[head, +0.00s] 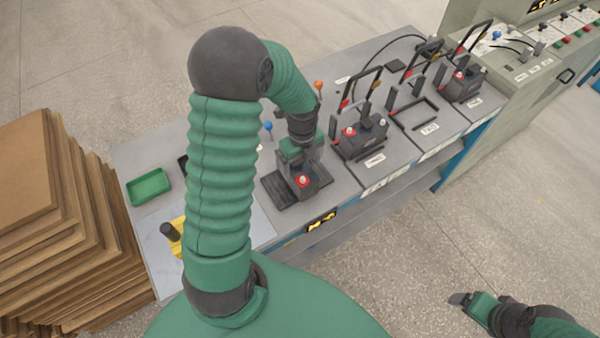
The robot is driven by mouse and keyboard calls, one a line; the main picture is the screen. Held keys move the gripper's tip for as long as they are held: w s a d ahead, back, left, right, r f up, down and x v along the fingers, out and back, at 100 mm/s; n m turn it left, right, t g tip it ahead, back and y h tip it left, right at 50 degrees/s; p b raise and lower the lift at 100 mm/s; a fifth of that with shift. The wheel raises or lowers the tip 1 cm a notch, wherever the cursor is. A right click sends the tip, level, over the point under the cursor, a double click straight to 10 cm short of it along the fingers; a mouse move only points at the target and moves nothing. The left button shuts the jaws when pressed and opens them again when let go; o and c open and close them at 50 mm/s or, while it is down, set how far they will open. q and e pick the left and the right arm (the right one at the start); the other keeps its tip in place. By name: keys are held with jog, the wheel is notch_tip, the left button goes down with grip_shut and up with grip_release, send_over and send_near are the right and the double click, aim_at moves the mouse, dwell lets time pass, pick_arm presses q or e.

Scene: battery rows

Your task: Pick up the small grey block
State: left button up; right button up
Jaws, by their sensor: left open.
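A small dark grey block (306,190) with a red and white knob on its front stands on a black base plate on the bench. My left gripper (299,164) is open and points down right over this block, hiding its top and back. I cannot tell whether the fingers touch it. My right gripper (468,301) is at the bottom right, above the floor and away from the bench. I cannot make out its finger gap.
The grey bench (335,185) carries similar dark blocks (364,140) (464,88) in frames with raised handles, and an empty frame (414,114) between them. A green tray (148,187) and a yellow item (174,238) lie left. Brown boards (65,215) are stacked beside the bench.

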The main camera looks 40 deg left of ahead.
aim_at(300, 166)
pick_arm(q)
jog(key=f, duration=0.3)
jog(key=shift+s+a+f, duration=0.15)
jog(key=shift+s+f, duration=0.05)
jog(key=shift+s, duration=0.1)
jog(key=a+f, duration=0.1)
jog(key=a, duration=0.1)
jog(key=shift+w+a+f, duration=0.15)
jog(key=shift+a+f, duration=0.15)
jog(key=shift+f, duration=0.05)
jog(key=shift+c, duration=0.8)
jog(key=shift+d+r, duration=0.1)
jog(key=shift+d, duration=0.1)
jog(key=shift+c, duration=1.1)
jog(key=shift+d+r, duration=0.25)
jog(key=shift+d, duration=0.5)
jog(key=c, duration=0.5)
jog(key=shift+d, duration=0.1)
jog(key=shift+c, duration=3.6)
jog(key=shift+a, duration=0.55)
grip_shut()
pick_arm(e)
jog(key=shift+a+r, duration=0.15)
jog(key=shift+a, duration=0.6)
